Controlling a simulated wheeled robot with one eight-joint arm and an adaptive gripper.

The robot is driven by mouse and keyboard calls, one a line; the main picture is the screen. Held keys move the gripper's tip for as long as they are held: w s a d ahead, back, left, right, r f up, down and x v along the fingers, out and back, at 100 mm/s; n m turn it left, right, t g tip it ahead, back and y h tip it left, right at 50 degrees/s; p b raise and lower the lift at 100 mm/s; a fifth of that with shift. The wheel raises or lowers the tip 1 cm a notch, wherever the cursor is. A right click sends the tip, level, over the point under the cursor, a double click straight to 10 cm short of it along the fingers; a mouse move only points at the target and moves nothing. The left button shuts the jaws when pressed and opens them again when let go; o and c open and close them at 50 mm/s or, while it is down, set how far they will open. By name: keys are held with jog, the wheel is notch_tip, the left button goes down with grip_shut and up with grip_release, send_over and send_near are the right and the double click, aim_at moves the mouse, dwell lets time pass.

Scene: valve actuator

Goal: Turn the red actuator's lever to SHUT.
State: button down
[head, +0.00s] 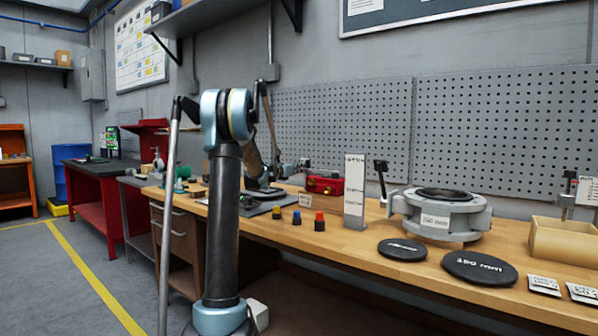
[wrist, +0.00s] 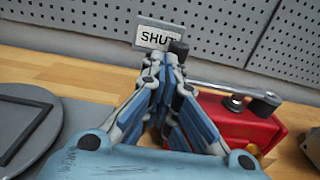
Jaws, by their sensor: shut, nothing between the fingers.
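The red actuator (wrist: 240,125) sits on the bench to the right of my fingers in the wrist view, and it also shows in the head view (head: 325,187). Its grey metal lever (wrist: 222,90) lies across the top, running left from a bolt at the right end. A black knob (wrist: 178,47) stands just behind my fingertips, apparently at the lever's left end. A SHUT sign (wrist: 152,36) stands behind. My gripper (wrist: 164,62) is shut and empty, with its tips beside the knob; whether they touch it, I cannot tell. My fingers hide part of the lever.
A grey plate (wrist: 25,125) lies on the bench left of my gripper. Several small coloured-top knobs stand in front. A pegboard (head: 500,130) backs the bench.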

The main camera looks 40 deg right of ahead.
jog(key=a, duration=1.3)
jog(key=shift+s+a, duration=0.2)
jog(key=shift+a, duration=0.1)
